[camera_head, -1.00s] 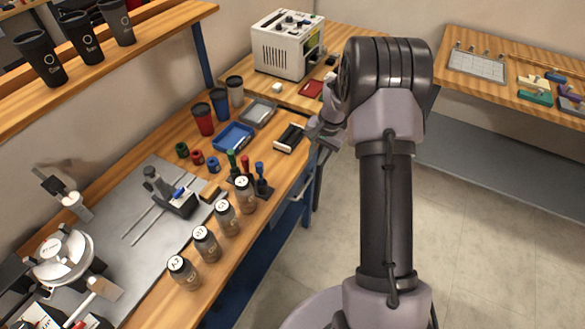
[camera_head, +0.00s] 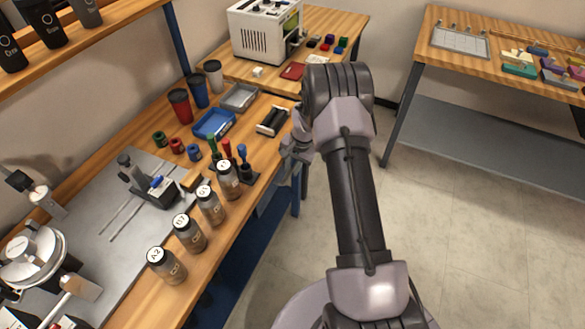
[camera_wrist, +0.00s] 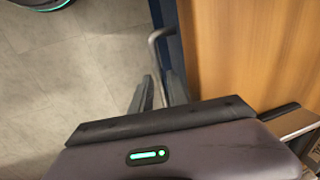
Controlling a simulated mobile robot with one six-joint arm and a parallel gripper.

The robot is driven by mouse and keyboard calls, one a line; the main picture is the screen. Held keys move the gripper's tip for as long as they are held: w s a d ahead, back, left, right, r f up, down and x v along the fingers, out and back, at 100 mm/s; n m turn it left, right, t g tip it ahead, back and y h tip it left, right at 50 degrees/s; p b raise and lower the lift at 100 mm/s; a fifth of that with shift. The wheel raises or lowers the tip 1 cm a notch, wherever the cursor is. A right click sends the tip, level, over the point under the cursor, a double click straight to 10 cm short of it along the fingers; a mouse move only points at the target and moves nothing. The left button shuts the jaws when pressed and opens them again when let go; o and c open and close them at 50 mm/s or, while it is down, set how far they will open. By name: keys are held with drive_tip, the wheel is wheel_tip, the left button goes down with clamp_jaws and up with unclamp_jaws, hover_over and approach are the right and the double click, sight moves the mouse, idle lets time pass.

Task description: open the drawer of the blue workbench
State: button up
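The blue workbench has a wooden top (camera_head: 222,172) and blue legs (camera_head: 295,192), running along the left of the head view. Its drawer front (camera_head: 272,192) shows only partly below the top's front edge, close to my arm. In the wrist view the wooden top (camera_wrist: 245,45) fills the right side, and a grey curved handle (camera_wrist: 160,34) stands out from the blue edge. In the head view my wrist is beside the bench's front edge; the fingertips are hidden.
Several jars (camera_head: 188,233) stand along the bench's front edge, with a stamp rack (camera_head: 240,170) and blue tray (camera_head: 214,124) behind. A white machine (camera_head: 265,32) stands at the back. Another table (camera_head: 460,70) is at the right. The floor (camera_head: 450,230) between is clear.

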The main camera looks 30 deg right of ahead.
clamp_jaws()
idle(1.3)
